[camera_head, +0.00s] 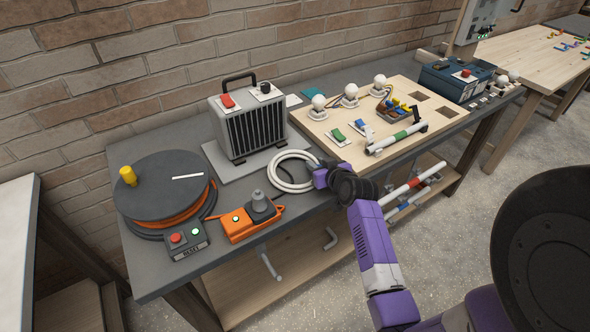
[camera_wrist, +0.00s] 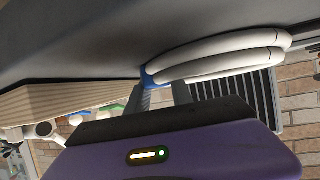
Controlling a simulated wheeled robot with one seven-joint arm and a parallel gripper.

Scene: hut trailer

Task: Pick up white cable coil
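The white cable coil (camera_head: 292,171) lies on the dark grey workbench (camera_head: 268,208), in front of the heater. In the wrist view the coil (camera_wrist: 225,56) shows as stacked white loops with a blue band at the near end. My gripper (camera_head: 318,174) is at the right side of the coil, low over the bench. In the wrist view its two fingers (camera_wrist: 164,93) stand apart at the coil's near end, by the blue band. Whether the fingertips touch the coil is not clear.
A grey heater (camera_head: 249,124) stands behind the coil. An orange power box (camera_head: 246,221) and a cable reel (camera_head: 165,194) are to the left. A wooden board (camera_head: 336,122) with bulbs and switches is to the right. Bare bench lies just in front of the coil.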

